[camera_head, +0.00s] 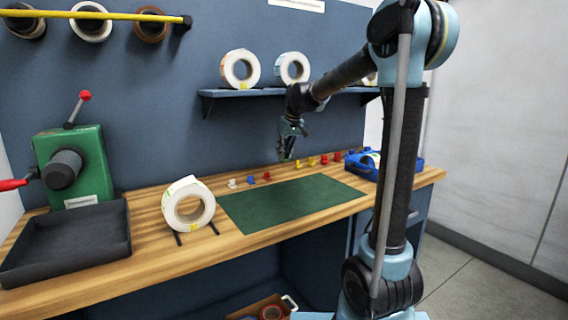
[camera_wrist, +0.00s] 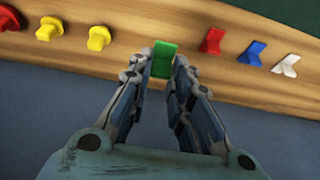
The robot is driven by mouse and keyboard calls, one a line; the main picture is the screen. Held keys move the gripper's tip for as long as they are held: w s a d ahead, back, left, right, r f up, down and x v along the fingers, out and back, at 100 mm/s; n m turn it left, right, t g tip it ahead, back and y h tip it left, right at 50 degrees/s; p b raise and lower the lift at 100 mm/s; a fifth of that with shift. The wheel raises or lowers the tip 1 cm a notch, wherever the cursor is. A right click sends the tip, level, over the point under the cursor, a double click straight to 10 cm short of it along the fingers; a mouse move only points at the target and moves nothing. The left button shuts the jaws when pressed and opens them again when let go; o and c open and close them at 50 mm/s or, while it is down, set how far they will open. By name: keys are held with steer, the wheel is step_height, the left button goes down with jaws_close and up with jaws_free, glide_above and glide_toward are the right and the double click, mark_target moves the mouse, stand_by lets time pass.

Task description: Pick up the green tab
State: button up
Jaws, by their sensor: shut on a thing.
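The green tab (camera_wrist: 164,60) shows in the wrist view between the fingertips of my gripper (camera_wrist: 162,72). The fingers are shut on it, one on each side. In the head view my gripper (camera_head: 287,157) hangs above the back of the wooden bench, over the row of tabs. The green tab is too small to make out clearly there. I cannot tell from these frames how far it is above the bench.
Red (camera_wrist: 211,41), blue (camera_wrist: 252,53) and white (camera_wrist: 287,65) tabs lie to the right in the wrist view; yellow (camera_wrist: 99,37) and red pieces lie left. A green mat (camera_head: 290,206) lies in front. A shelf (camera_head: 240,93) with label rolls is behind, and a blue tray (camera_head: 413,176) right.

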steer(key=s+d, duration=1)
steer(key=s, duration=0.6)
steer(key=shift+d, duration=0.4)
